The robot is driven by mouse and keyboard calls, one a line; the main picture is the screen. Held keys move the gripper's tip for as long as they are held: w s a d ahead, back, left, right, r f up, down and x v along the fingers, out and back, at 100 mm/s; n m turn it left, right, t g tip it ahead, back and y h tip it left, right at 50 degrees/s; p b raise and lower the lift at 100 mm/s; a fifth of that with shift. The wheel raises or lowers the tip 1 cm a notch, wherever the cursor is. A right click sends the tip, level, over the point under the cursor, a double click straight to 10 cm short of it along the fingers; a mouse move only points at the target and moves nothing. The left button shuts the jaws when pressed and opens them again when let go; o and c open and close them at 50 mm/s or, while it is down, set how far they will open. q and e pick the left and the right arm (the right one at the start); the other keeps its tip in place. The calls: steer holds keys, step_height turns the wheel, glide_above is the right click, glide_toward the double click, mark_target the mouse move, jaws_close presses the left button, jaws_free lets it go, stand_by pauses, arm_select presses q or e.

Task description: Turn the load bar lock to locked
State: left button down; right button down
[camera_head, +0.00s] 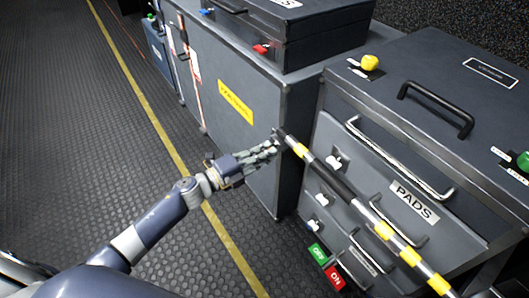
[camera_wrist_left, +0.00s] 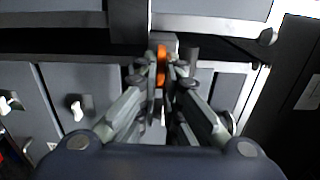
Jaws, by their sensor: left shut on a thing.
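The load bar (camera_head: 335,182), striped yellow, black and white, runs slantwise across the front of the drawer cabinet. My left gripper (camera_head: 273,146) is at the bar's upper left end. In the left wrist view the gripper (camera_wrist_left: 161,82) has its fingers close together around an orange piece (camera_wrist_left: 161,62), which looks to be the load bar lock. The fingers hide most of this piece, and its set position cannot be read. In the head view the lock is hidden behind the fingers. My right gripper is not in view.
The drawer cabinet marked PADS (camera_head: 413,202) has metal handles and white latches. Green and red tags (camera_head: 326,266) show low in front of it. A dark case (camera_head: 290,30) lies on the long cabinet (camera_head: 215,75). The floor (camera_head: 75,120) at left is clear.

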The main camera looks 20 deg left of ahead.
arm_select(q)
steer(key=shift+d+r, duration=0.15)
steer(key=c, duration=1.8)
jaws_free()
steer(key=shift+o, duration=0.2)
steer(key=v, duration=1.2)
steer(key=shift+w, duration=0.15)
